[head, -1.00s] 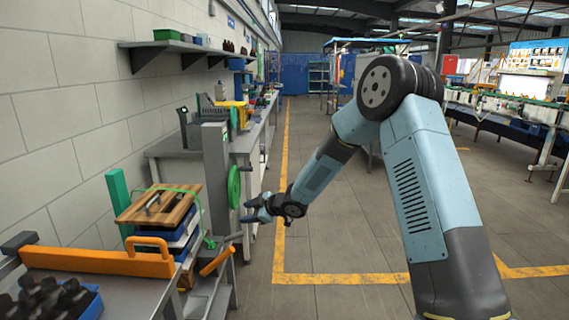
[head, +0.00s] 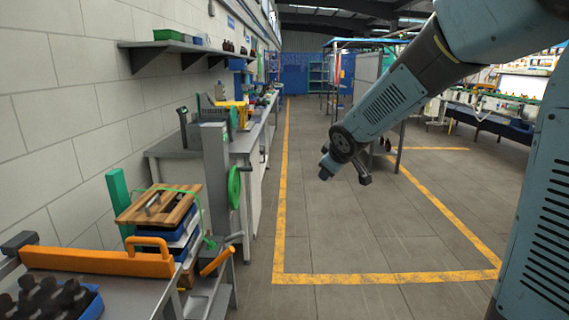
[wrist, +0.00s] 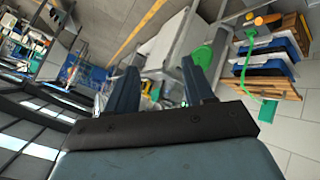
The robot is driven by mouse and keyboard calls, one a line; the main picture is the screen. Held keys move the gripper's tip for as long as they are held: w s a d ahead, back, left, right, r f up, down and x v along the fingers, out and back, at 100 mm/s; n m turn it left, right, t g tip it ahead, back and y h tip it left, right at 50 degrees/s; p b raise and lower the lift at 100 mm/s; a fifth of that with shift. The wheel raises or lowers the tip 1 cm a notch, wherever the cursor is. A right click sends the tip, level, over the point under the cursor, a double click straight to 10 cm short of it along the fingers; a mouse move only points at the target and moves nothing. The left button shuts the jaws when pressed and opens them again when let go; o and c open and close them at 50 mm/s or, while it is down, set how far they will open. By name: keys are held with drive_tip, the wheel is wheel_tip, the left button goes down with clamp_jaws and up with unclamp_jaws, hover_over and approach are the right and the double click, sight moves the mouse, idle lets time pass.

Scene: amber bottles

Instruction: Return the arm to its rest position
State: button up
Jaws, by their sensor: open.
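My gripper (head: 345,176) hangs in the air over the open floor, right of the workbench, in the head view. Its two fingers are apart, with nothing seen between them. In the wrist view my gripper (wrist: 160,88) also shows its two dark fingers spread and empty. My arm comes down to it from the upper right of the head view, partly out of frame.
A workbench (head: 180,151) runs along the left wall. A strapped stack with a wooden board (head: 160,203) and a bin of dark bottles (head: 45,303) are at lower left. The floor (head: 370,235) inside the yellow lines is clear.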

drive_tip(key=s+d+r+m+g+h, duration=0.1)
drive_tip(key=s+d+r+m, duration=0.2)
drive_tip(key=s, duration=0.5)
drive_tip(key=s+d+r+m+g+h, duration=0.1)
drive_tip(key=s+d+r+m, duration=0.1)
drive_tip(key=s+d, duration=0.5)
drive_tip(key=s+f+m+g+y, duration=0.1)
drive_tip(key=s+m, duration=0.3)
drive_tip(key=s, duration=1.3)
drive_tip(key=shift+s+d+f+g, duration=0.15)
drive_tip(key=shift+f+g, duration=0.15)
drive_tip(key=shift+g, duration=0.1)
